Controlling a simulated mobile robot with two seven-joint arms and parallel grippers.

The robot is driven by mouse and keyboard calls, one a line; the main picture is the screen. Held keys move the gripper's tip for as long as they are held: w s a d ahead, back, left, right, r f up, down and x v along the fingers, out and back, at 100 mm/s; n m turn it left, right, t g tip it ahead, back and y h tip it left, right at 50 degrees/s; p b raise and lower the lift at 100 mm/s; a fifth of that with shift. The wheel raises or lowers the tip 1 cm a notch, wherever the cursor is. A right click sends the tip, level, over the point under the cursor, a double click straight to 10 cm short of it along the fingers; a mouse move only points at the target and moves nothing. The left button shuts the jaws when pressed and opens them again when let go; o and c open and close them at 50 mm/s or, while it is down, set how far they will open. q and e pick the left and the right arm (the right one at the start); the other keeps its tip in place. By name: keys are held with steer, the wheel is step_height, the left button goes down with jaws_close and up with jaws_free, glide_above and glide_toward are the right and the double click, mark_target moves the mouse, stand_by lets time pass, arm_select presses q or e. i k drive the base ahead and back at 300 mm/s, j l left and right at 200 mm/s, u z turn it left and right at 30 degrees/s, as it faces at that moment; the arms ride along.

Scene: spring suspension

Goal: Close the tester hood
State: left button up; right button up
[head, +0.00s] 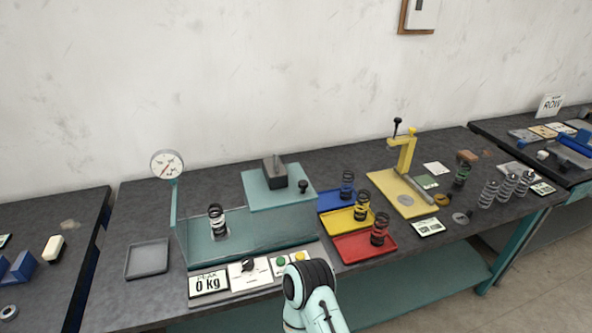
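The tester stands on the middle table, with a teal base (205,250) and a round dial gauge (167,164) on a post at its left. A dark coil spring (217,220) stands upright in the left part of the base. The teal hood (262,197) appears to be the raised box at the right, with a black knob (303,186) at its right and a dark block on top. The left part around the spring looks uncovered from above. One of my arms rises at the bottom centre in front of the tester; no gripper fingers show.
A control panel (240,283) with a "0 kg" display, a knob and buttons lies in front of the tester. A grey tray (147,259) is to its left. Blue, yellow and red trays (364,247) with springs, and a yellow press (404,160), stand to the right.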

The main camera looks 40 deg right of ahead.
mark_target(265, 189)
steer(key=k+z, duration=0.1)
steer(key=z, duration=1.25)
